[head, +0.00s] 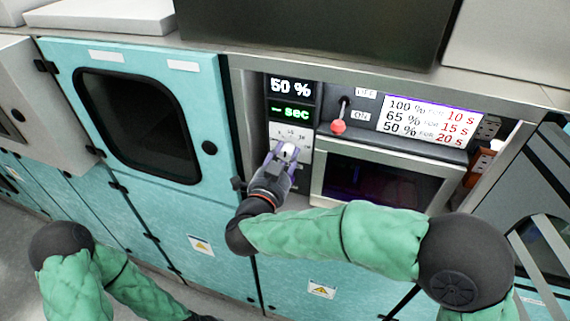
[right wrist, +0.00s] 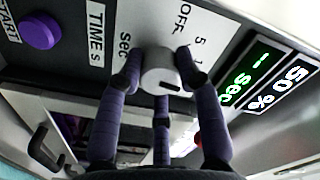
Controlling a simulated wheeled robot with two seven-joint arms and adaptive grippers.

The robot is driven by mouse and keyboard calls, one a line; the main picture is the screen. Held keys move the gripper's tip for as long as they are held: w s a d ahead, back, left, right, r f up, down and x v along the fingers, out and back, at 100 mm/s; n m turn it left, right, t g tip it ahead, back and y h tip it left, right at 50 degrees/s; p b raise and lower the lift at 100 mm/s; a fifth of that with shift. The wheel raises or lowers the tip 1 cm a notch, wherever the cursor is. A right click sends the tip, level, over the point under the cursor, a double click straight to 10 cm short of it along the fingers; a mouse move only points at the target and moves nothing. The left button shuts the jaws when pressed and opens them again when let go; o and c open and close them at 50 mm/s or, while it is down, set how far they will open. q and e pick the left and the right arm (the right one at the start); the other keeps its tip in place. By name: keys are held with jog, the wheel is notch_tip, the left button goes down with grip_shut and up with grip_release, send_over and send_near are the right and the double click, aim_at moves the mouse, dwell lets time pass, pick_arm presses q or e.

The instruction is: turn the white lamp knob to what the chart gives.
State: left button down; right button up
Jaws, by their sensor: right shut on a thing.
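The white lamp knob (head: 288,151) sits on the white dial panel below the displays. In the right wrist view the knob (right wrist: 160,68) has a dark mark on its side; "OFF" and "5" are printed beside it. My right gripper (head: 283,156) is shut on the knob, its purple-grey fingers around it. The upper display (head: 290,87) reads "50 %"; the lower display (head: 291,112) reads "-- sec" in green. The chart (head: 428,118) lists 100 % for 10 s, 65 % for 15 s and 50 % for 20 s. My left gripper is not visible.
A red-tipped lever (head: 338,126) stands between "OFF" and "ON" labels. A dark-windowed chamber (head: 375,185) is right of the knob. A purple START button (right wrist: 40,31) shows in the right wrist view. A teal cabinet door (head: 215,115) is to the left.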

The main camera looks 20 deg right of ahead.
jog(key=m+b, duration=1.2)
jog(key=b, duration=0.2)
jog(key=shift+d+f+m+b, duration=0.1)
jog(key=shift+f+m+b, duration=0.05)
jog(key=shift+m+b, duration=1.35)
jog(key=shift+b, duration=0.15)
jog(key=o, duration=1.1)
jog(key=shift+o, duration=0.2)
jog(key=v, duration=1.2)
